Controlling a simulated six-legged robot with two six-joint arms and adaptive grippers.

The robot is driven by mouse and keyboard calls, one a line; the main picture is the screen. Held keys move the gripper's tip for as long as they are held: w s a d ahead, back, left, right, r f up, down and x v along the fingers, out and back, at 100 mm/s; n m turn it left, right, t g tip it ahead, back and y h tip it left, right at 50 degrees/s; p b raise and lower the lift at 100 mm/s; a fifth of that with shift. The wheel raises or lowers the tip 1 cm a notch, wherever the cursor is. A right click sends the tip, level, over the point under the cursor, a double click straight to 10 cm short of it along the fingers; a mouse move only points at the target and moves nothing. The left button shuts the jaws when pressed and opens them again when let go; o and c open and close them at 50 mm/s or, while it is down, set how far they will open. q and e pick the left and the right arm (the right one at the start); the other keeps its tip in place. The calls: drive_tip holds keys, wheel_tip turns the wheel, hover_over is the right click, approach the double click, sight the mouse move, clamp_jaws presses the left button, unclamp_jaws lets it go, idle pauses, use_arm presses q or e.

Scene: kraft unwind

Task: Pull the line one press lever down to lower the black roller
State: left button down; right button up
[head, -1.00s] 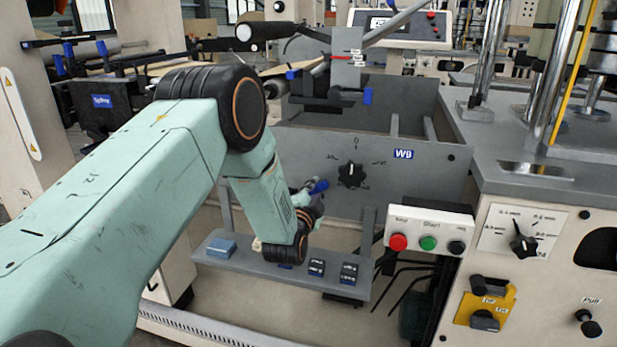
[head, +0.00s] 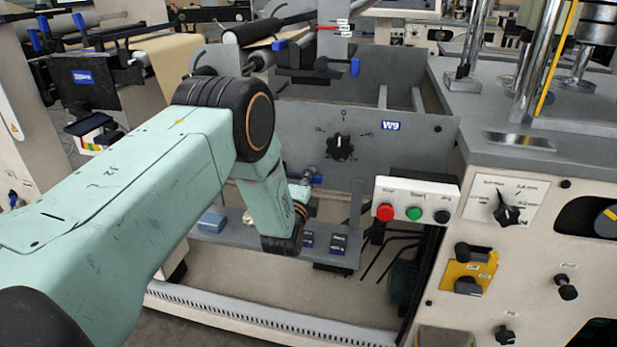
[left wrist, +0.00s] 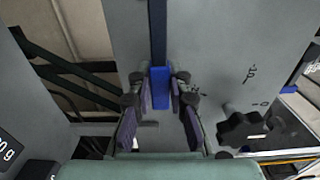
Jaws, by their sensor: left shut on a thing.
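The lever's blue handle (left wrist: 160,88) stands at the end of a dark bar in the left wrist view. My left gripper (left wrist: 160,92) has its two fingers on either side of the handle and is shut on it. My left gripper (head: 300,187) is mostly hidden there behind my forearm. The black roller (head: 256,31) lies across the top of the machine, beyond my elbow. My right gripper is in neither view.
A grey panel with a dial (head: 340,147) stands close to the handle. A white button box (head: 414,208) with red, green and black buttons is to the right. A grey shelf (head: 238,236) runs below my wrist. The same dial (left wrist: 243,127) is right of the fingers.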

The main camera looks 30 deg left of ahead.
use_arm(q)
drive_tip(key=shift+f, duration=0.1)
drive_tip(key=c, duration=1.2)
unclamp_jaws()
drive_tip(key=shift+s, duration=0.1)
drive_tip(key=v, duration=1.1)
drive_tip(key=shift+s+d, duration=0.2)
drive_tip(key=shift+s, duration=0.2)
